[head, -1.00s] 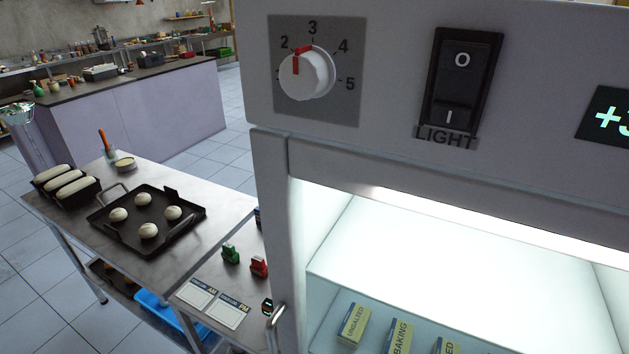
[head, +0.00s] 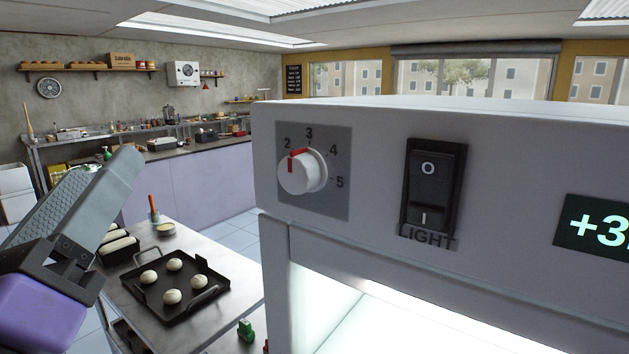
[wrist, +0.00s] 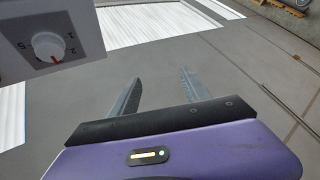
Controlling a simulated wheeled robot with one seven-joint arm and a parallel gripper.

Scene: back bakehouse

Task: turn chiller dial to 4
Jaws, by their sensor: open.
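The dial (wrist: 44,47) also shows, turned around, at the upper left of the wrist view. My gripper (wrist: 160,75) is open and empty, its two grey fingers apart. In the head view my gripper (head: 125,165) is at the left, well apart from the dial.
Right of the dial are a black light switch (head: 434,190) and a green display (head: 597,229). Below left, a steel table (head: 225,245) bears a black tray (head: 205,300) with dough balls. The space directly before the dial looks clear.

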